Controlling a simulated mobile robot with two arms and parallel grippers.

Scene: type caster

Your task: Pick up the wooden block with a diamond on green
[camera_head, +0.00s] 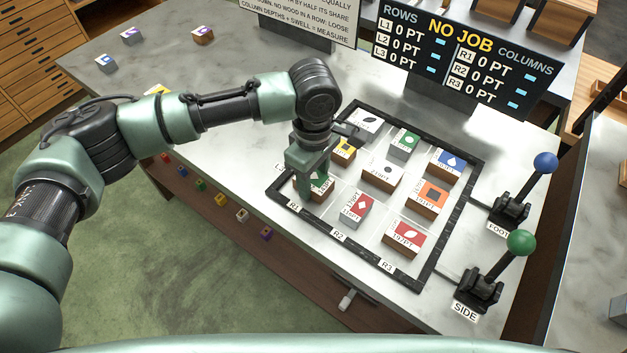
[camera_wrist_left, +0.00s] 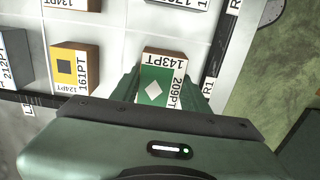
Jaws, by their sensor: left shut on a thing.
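The wooden block with a white diamond on green (camera_wrist_left: 154,88) is between the fingers of my left gripper (camera_head: 311,178) in the left wrist view. Its labels read 143PT and 209PT. In the head view the same block (camera_head: 322,181) sits at the near-left corner of the black frame, partly hidden by the gripper. My left gripper is shut on it, pointing down from above. I cannot tell whether the block touches the tray floor. My right gripper is not in view.
Several other blocks stand in the black frame (camera_head: 432,267); the yellow block (camera_head: 344,150) and the red diamond block (camera_head: 357,209) are nearest. Levers with a blue knob (camera_head: 545,162) and a green knob (camera_head: 521,242) stand at the right. The scoreboard (camera_head: 465,60) is behind.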

